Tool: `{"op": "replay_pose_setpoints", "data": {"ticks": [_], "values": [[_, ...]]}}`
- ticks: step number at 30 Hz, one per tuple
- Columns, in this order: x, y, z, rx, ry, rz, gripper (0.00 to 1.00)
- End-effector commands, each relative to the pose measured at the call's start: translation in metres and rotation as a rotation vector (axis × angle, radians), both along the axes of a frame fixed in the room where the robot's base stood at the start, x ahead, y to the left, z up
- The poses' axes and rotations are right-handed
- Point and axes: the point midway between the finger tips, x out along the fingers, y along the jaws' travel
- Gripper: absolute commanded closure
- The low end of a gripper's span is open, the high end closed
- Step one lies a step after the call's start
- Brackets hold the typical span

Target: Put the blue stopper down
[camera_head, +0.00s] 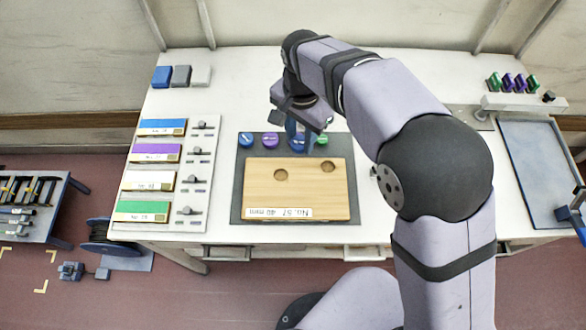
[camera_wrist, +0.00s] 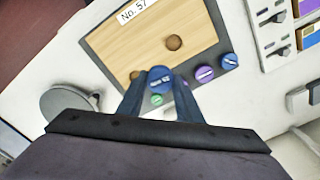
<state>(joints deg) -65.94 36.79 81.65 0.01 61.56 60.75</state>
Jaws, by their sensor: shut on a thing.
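My gripper (camera_wrist: 160,88) is shut on a blue stopper (camera_wrist: 160,78), which shows a pale label on top in the wrist view. In the head view my gripper (camera_head: 298,135) is over the back edge of the dark mat, with blue (camera_head: 297,146) showing at its fingertips. A wooden board (camera_head: 330,190) lies on the mat in front of it, with a left hole (camera_head: 281,174) and a right hole (camera_head: 327,167), both apparently empty. The stopper appears above the mat near the board's back edge; its exact height cannot be told.
Another blue stopper (camera_head: 245,140), a purple stopper (camera_head: 270,140) and a green stopper (camera_head: 322,139) stand along the back of the dark mat (camera_head: 237,190). Labelled colour strips (camera_head: 150,155) lie to the left. A grey-blue tray (camera_head: 535,170) is at the right.

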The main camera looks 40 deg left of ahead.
Motion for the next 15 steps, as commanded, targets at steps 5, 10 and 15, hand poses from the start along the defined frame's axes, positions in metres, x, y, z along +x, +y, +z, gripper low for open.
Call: {"op": "replay_pose_setpoints", "data": {"ticks": [5,10,15], "values": [[0.058,-0.025,-0.044,-0.001,0.001,-0.129,0.89],[0.119,-0.038,-0.065,0.001,-0.001,-0.238,0.89],[0.154,-0.037,-0.062,0.003,-0.002,-0.227,0.89]]}}
